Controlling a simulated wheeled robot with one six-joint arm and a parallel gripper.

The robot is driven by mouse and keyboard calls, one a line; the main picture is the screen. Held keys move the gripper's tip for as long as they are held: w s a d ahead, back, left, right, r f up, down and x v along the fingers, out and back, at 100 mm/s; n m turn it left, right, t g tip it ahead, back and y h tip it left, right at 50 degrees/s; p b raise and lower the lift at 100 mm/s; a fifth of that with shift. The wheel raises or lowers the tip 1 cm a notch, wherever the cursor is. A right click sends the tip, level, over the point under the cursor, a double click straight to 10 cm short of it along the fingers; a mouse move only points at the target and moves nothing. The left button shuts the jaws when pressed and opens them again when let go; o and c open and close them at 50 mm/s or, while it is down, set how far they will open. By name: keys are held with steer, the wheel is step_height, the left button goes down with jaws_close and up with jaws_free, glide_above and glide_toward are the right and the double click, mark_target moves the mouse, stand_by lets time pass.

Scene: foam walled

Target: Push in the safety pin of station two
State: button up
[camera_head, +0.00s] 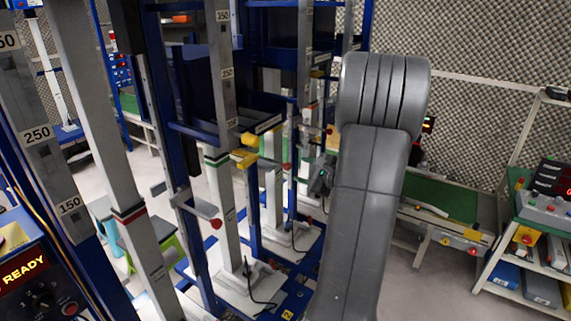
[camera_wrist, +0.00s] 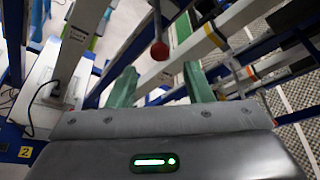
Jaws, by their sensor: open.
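A red ball knob (camera_wrist: 159,50) on a thin grey rod shows in the wrist view, above the gap between my fingertips; it appears to be a pin's head. I cannot tell how far the pin is in. My gripper (camera_wrist: 160,84) is open and empty, its two green fingers spread with the knob between their lines and apart from both. A yellow label marked 2 (camera_wrist: 25,152) is on the blue base at lower left. In the head view, red knobs show on the frames, one on the near bracket (camera_head: 216,224); my arm hides my fingers there.
Tall grey posts (camera_head: 224,110) and blue frames (camera_head: 175,130) crowd the left and middle. A READY display (camera_head: 25,265) stands at lower left. A green-topped conveyor (camera_head: 440,195) and a shelf cart (camera_head: 535,255) stand at right. Grey floor between them is clear.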

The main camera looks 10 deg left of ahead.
mark_target(283, 166)
steer(key=p+x, duration=0.2)
steer(key=x, duration=0.8)
steer(key=shift+f, duration=0.15)
steer(key=shift+a, duration=0.1)
jaws_close()
